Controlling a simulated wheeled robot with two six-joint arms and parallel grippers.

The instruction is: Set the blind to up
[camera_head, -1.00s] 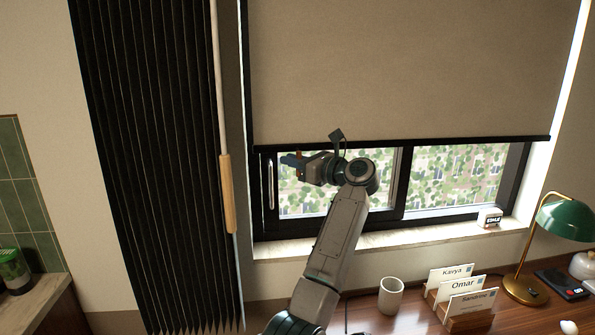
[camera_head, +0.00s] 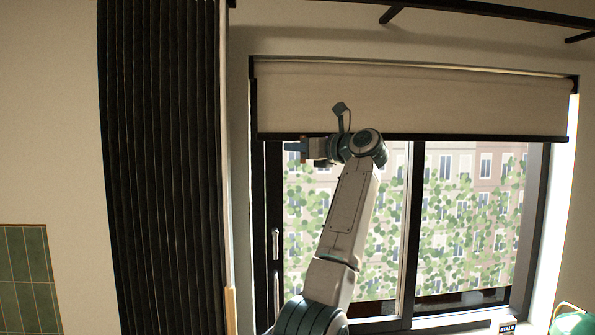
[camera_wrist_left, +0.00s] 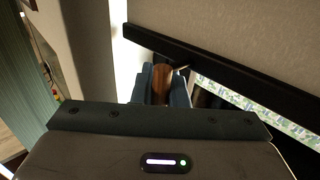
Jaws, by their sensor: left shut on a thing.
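The beige roller blind (camera_head: 410,103) is mostly rolled up, and its black bottom bar (camera_head: 480,138) hangs level across the upper part of the window. My left gripper (camera_head: 297,148) is at the left end of the bar, just below it. In the left wrist view, my left gripper (camera_wrist_left: 163,88) is shut on a brown wooden pull (camera_wrist_left: 162,80), close beside the blind's black bottom bar (camera_wrist_left: 220,68). My right gripper is not in view.
The window (camera_head: 470,220) shows bare below the blind, with a handle (camera_head: 276,243) on its left frame. A dark pleated curtain (camera_head: 165,170) hangs at the left. A green lamp (camera_head: 575,322) shows at the lower right corner.

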